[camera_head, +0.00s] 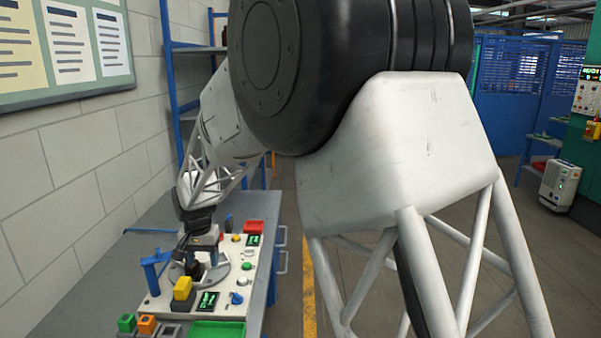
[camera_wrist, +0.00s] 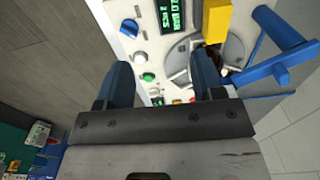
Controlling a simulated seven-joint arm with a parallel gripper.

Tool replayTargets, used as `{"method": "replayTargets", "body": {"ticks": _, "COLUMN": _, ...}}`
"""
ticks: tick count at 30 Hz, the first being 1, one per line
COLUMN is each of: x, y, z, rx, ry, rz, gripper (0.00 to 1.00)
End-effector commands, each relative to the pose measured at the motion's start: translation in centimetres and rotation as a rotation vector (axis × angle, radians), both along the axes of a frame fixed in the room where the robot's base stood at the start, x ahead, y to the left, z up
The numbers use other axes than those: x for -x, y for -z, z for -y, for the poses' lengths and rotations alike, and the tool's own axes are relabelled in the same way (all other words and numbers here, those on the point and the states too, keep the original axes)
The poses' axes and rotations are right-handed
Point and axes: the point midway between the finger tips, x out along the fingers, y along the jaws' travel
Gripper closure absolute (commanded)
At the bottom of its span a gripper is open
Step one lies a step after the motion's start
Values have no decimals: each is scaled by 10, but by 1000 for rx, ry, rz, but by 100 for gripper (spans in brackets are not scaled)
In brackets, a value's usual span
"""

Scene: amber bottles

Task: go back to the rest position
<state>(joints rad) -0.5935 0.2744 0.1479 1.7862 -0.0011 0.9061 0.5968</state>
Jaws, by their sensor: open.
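My gripper (camera_head: 201,243) is above the white panel (camera_head: 232,303) on the grey workbench, pointing down. In the wrist view my gripper (camera_wrist: 162,74) shows its two dark blue fingers apart, with the panel visible between them and nothing held. A dark upright object (camera_head: 193,267) stands just below the gripper in the head view, by a round grey plate; I cannot tell whether it is a bottle. My own large arm links hide much of the middle of the head view.
A blue lever (camera_wrist: 278,68) stands beside the plate, with a yellow block (camera_head: 183,289) near it. A block wall rises left of the bench (camera_head: 93,248); a blue shelf stands behind.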

Motion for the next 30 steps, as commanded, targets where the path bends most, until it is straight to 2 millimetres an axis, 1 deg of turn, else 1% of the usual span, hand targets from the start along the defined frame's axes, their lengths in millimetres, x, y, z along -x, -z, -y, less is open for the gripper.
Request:
{"method": "replayTargets", "body": {"ticks": 1, "x": 2, "y": -11, "z": 17, "rx": -4, "ry": 3, "rz": 6, "gripper": 38}}
{"method": "replayTargets", "body": {"ticks": 3, "x": 7, "y": -22, "z": 37, "rx": -6, "ry": 4, "rz": 12, "gripper": 38}}
{"method": "replayTargets", "body": {"ticks": 8, "x": 19, "y": -46, "z": 82, "rx": -11, "ry": 5, "rz": 25, "gripper": 38}}
{"method": "replayTargets", "body": {"ticks": 15, "x": 44, "y": -77, "z": 146, "rx": -17, "ry": 7, "rz": 46, "gripper": 38}}
{"method": "replayTargets", "body": {"ticks": 23, "x": 80, "y": -102, "z": 211, "rx": -20, "ry": 10, "rz": 68, "gripper": 38}}
{"method": "replayTargets", "body": {"ticks": 30, "x": 118, "y": -121, "z": 266, "rx": -21, "ry": 11, "rz": 91, "gripper": 38}}
